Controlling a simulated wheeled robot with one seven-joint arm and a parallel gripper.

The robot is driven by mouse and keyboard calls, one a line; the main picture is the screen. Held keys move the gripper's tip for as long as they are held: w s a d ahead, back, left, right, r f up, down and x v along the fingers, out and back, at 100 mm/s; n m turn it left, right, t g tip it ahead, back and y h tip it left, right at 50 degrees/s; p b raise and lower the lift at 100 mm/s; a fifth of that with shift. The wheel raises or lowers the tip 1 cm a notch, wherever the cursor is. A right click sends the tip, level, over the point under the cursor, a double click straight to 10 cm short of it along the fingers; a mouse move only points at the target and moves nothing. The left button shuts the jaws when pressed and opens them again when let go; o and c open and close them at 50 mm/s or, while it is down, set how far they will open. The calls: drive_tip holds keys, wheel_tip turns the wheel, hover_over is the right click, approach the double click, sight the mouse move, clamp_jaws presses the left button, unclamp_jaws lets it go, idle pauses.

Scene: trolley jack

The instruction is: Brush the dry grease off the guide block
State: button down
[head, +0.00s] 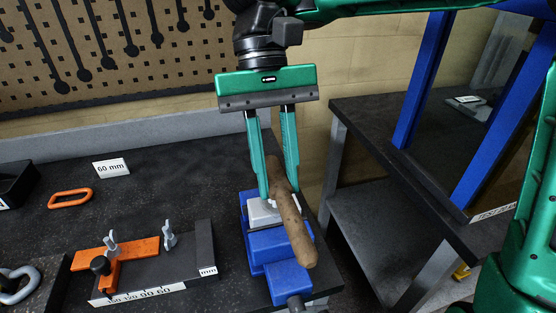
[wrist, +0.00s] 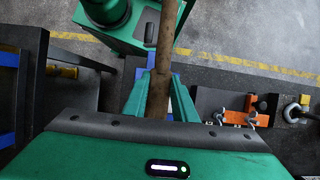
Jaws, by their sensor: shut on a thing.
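My gripper (head: 279,192) points down over the blue vise (head: 283,243) at the right end of the dark bench. Its green fingers are shut on a brown wooden brush handle (head: 292,222), which slants across the vise toward the front. In the wrist view the handle (wrist: 160,90) runs between the fingertips (wrist: 161,76). A pale grey block (head: 259,212), apparently the guide block, sits at the top of the vise, partly hidden by the fingers and handle. The bristles cannot be made out, nor whether they touch the block. Any grease on the block is hidden or too small to tell.
An orange fixture with wing nuts (head: 128,250) lies left of the vise. An orange link (head: 70,198) and a "60 mm" card (head: 111,168) are behind it. A dark side table with blue posts (head: 428,95) stands at right. The bench's back middle is clear.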

drive_tip(key=shift+d+f, duration=0.15)
drive_tip(key=shift+f, duration=0.7)
drive_tip(key=shift+s+f, duration=0.1)
drive_tip(key=shift+f, duration=1.25)
drive_tip(key=shift+f, duration=0.5)
drive_tip(key=shift+w+d, duration=0.2)
